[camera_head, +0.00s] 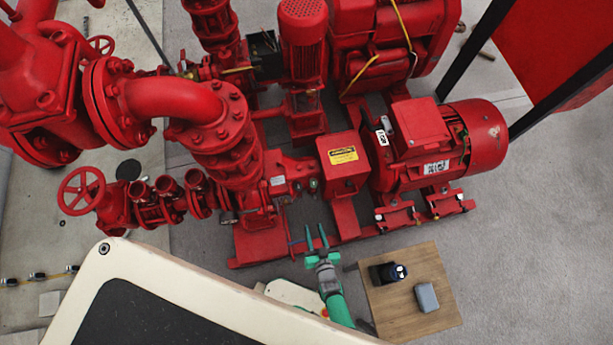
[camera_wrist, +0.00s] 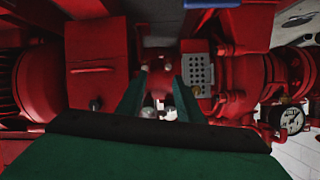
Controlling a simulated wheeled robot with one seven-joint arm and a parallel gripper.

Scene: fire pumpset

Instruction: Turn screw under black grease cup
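My gripper (camera_head: 317,237) is in front of the red pump base in the head view, with its two green fingers spread and nothing between them. In the wrist view my gripper (camera_wrist: 158,104) shows its fingers on either side of two small shiny metal fittings (camera_wrist: 160,111) on the pump's bearing housing; they look farther off, beyond the fingers. A small dark fitting (camera_head: 313,183) shows beside the red coupling guard (camera_head: 343,165) in the head view. I cannot tell for sure which fitting is the black grease cup. The screw under it is not discernible.
A large red motor (camera_head: 445,150) stands right of the guard and red pump piping (camera_head: 230,150) left of it. A wooden table (camera_head: 415,318) with a black device (camera_head: 388,273) and a grey box (camera_head: 426,297) is right of my gripper. A gauge (camera_wrist: 291,121) shows at right in the wrist view.

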